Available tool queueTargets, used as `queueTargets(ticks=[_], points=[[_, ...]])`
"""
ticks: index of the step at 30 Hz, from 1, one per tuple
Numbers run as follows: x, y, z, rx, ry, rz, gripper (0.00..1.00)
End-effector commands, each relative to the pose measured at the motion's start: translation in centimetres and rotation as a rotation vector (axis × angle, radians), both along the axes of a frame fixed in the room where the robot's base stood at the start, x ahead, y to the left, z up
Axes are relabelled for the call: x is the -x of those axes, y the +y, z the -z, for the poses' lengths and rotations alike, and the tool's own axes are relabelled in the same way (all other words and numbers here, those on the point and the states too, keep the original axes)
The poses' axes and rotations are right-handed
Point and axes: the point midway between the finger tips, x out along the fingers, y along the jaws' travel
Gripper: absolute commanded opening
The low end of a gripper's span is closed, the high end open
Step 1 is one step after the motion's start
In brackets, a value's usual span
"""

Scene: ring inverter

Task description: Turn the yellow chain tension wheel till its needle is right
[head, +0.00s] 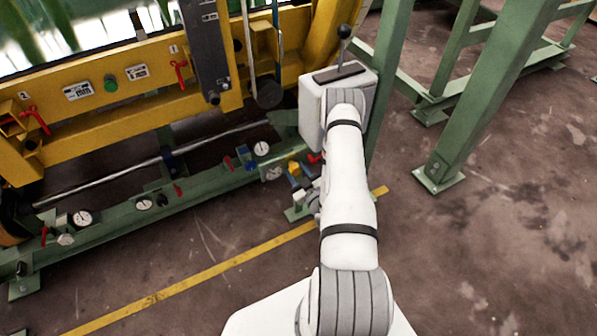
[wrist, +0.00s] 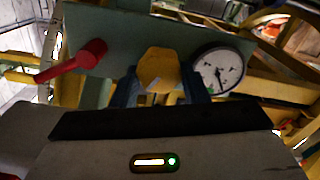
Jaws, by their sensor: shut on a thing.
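The yellow wheel (wrist: 160,70) is in the middle of the wrist view, in front of a green panel. My gripper (wrist: 158,92) is shut on it, with blue fingers at its left and right sides. A round white gauge (wrist: 217,70) with a dark needle sits just right of the wheel; its marks are too small to read. In the head view the yellow wheel (head: 295,168) is small, beside my gripper (head: 303,187) at the low green rail. My arm partly hides that spot.
A red lever (wrist: 75,62) stands left of the wheel in the wrist view. In the head view, the green rail (head: 200,190) carries other gauges (head: 81,217) and red handles. A white box with a black lever (head: 340,75) stands above my gripper. Green posts (head: 480,90) stand right; the floor in front is clear.

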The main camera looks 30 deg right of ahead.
Motion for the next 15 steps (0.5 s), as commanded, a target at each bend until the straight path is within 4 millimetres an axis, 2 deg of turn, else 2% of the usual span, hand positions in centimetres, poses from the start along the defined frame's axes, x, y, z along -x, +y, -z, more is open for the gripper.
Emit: queueTargets(ticks=[6, 15], points=[[-0.04, -0.39, 0.01, -0.123, 0.004, 0.009, 0.18], [0.0, -0.38, 0.08, -0.206, 0.007, 0.009, 0.18]])
